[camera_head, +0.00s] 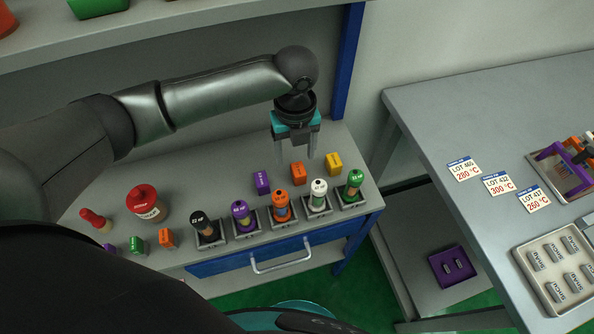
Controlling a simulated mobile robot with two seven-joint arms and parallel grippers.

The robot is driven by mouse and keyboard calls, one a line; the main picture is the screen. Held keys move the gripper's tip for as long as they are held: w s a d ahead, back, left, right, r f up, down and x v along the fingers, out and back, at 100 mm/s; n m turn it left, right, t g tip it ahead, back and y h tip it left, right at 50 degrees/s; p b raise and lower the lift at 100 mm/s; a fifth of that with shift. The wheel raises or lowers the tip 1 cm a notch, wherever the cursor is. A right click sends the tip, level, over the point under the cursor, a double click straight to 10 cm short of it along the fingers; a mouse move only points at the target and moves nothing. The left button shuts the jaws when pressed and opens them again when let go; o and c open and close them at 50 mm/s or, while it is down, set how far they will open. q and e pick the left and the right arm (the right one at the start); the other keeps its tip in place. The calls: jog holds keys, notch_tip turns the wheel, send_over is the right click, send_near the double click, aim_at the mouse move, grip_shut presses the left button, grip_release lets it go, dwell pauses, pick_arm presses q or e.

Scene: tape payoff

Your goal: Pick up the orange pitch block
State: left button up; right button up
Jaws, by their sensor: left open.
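An orange block (298,174) stands on the grey bench top, between a purple block (262,183) and a yellow block (334,162), behind a row of capped bottles. A second orange block (167,238) stands at the front left of the bench beside a green block (137,245). The picture does not tell which orange one is the pitch block. My left gripper (297,158) points down with its fingers apart and empty, just over the rear orange block. Whether the fingertips reach down beside it is hard to tell. My right gripper is not in view.
Several capped bottles, one with an orange cap (281,196), stand in holders along the front edge. A red-lidded jar (144,203) stands at left. A shelf (180,35) overhangs behind. Another table (440,110) at right holds labels and a tray (522,262).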

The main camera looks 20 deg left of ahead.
aim_at(298, 169)
pick_arm(q)
jog(key=f, duration=0.2)
jog(key=f+b, duration=0.1)
jog(key=f, duration=0.2)
jog(key=shift+d+f, duration=0.3)
jog(key=shift+d, duration=0.05)
jog(key=shift+r, duration=0.1)
grip_shut()
jog(key=shift+w, duration=0.1)
